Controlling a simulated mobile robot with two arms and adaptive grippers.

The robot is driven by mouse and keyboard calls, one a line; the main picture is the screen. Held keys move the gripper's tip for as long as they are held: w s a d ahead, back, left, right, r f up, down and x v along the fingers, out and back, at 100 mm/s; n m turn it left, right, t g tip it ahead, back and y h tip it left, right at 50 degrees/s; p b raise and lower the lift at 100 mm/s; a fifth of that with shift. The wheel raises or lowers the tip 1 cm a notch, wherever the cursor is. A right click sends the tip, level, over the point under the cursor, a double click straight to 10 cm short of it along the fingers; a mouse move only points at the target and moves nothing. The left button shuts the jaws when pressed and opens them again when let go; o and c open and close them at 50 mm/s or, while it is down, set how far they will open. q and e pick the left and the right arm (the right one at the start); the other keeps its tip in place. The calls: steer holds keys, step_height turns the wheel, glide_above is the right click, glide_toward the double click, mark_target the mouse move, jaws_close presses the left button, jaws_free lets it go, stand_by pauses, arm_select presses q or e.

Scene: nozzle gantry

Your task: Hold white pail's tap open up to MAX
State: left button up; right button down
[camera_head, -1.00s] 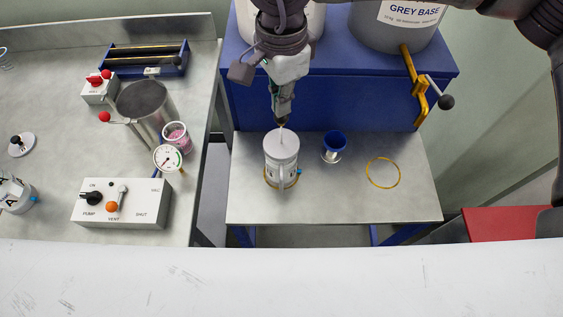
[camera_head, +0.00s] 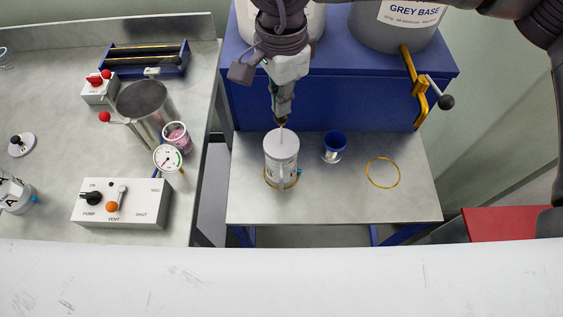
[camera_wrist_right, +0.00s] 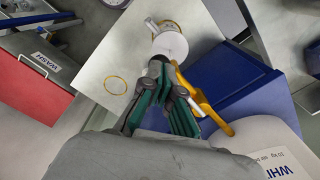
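The white pail (camera_head: 308,22) stands on the blue stand, mostly hidden behind my right arm. Its yellow tap (camera_wrist_right: 207,105) shows in the right wrist view; the head view hides it behind my gripper. My right gripper (camera_head: 281,118) is at the tap, above the jug. In the wrist view its green-padded fingers (camera_wrist_right: 164,72) come close together at the tap's lever and seem shut on it; the lever is mostly hidden. A thin white stream falls into the jug (camera_head: 282,160), whose white contents (camera_wrist_right: 170,45) look near the rim. No MAX mark is readable. My left gripper is out of view.
A blue cup (camera_head: 334,146) and a yellow ring (camera_head: 382,173) are on the shelf right of the jug. The grey base pail's tap (camera_head: 420,85) juts out at right. A bench with a pump control box (camera_head: 125,203) and a metal pot (camera_head: 146,100) is at left.

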steer(key=shift+r+p, duration=1.15)
steer(key=shift+r, duration=2)
step_height(320, 180, up, 5)
steer(key=shift+p, duration=1.15)
steer(key=shift+s, duration=0.1)
